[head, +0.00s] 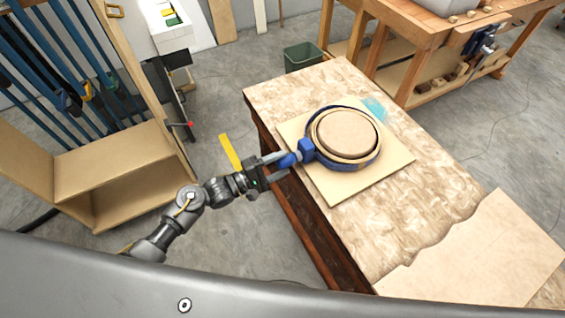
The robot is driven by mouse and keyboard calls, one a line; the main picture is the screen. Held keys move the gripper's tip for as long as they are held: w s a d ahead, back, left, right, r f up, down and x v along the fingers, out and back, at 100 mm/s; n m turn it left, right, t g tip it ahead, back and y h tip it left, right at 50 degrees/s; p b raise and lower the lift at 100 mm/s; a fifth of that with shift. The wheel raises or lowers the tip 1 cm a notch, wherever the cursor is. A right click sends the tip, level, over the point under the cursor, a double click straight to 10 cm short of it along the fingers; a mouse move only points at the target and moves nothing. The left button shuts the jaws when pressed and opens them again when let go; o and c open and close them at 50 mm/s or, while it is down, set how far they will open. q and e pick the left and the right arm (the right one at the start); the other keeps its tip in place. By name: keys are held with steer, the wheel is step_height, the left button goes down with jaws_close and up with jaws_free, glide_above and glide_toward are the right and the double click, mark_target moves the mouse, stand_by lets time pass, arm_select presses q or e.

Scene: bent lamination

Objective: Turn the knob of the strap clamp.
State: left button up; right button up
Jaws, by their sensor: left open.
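The strap clamp (306,150) is blue, with its band wrapped around a round, layered wooden form (346,134). The form lies on a square light board (385,178) on the workbench. The clamp's blue knob (289,160) points left toward the bench's near-left edge. My left gripper (281,165) comes in from the left and is open, with its fingers at the knob, one on the upper side and one on the lower side. I cannot tell whether the fingers touch the knob. My right gripper is not in view.
The workbench (335,85) has a thin wooden sheet (485,255) at its lower right and a pale blue patch (375,110) behind the form. A rack with blue clamps (65,85) stands at left. A green bin (303,56) and another bench (400,45) are behind.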

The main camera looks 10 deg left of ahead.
arm_select(q)
steer(key=b+v, duration=0.1)
steer(key=v, duration=0.9)
steer(key=shift+b, duration=0.3)
steer(key=shift+w, duration=0.1)
